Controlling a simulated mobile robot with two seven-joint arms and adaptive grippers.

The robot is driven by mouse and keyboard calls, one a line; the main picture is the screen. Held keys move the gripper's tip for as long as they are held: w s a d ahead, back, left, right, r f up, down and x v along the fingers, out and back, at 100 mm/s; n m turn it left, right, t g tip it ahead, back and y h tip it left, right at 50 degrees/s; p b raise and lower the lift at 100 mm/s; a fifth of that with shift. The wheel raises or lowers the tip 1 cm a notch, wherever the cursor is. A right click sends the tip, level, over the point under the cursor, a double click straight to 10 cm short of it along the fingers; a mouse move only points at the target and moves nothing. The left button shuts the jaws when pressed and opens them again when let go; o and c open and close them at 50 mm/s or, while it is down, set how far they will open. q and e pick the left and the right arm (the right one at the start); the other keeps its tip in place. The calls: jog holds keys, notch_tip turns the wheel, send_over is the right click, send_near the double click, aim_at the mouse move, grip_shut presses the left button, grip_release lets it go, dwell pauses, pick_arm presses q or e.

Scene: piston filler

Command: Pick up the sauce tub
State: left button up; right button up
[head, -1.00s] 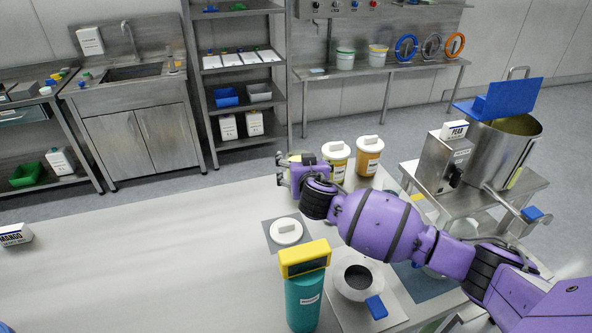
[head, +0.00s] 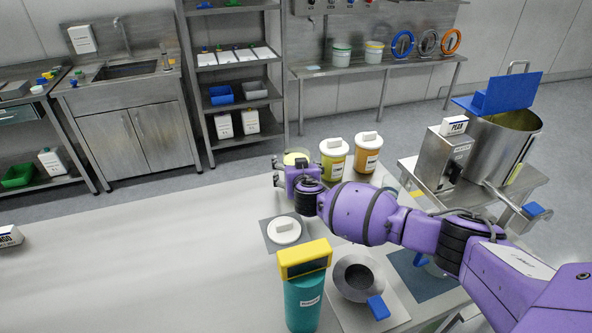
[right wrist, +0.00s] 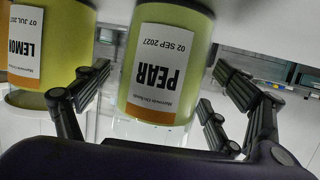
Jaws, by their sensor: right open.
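Several sauce tubs stand at the far end of the table. The pear tub (head: 296,158) is mostly hidden behind my right gripper (head: 284,170) in the head view. In the right wrist view the green pear tub (right wrist: 170,45), with a white label dated 02 SEP 2027, appears upside down between the spread fingers of my right gripper (right wrist: 163,75), which is open; I cannot tell whether a finger touches it. The yellow lemon tub (head: 333,160) stands beside it and also shows in the wrist view (right wrist: 28,80). An orange tub (head: 367,155) stands further right. My left gripper is out of view.
A white lid-like disc (head: 284,232) lies on a grey mat nearer me. A teal container with a yellow top (head: 303,290) and a grey funnel-like bowl (head: 358,278) stand in front. The steel filler (head: 450,155) is at the right. The table's left part is largely clear.

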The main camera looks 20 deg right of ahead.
jog(key=shift+r, duration=0.1)
jog(key=shift+c, duration=0.2)
jog(key=c, duration=1.7)
jog(key=shift+r, duration=0.15)
jog(key=shift+c, duration=0.4)
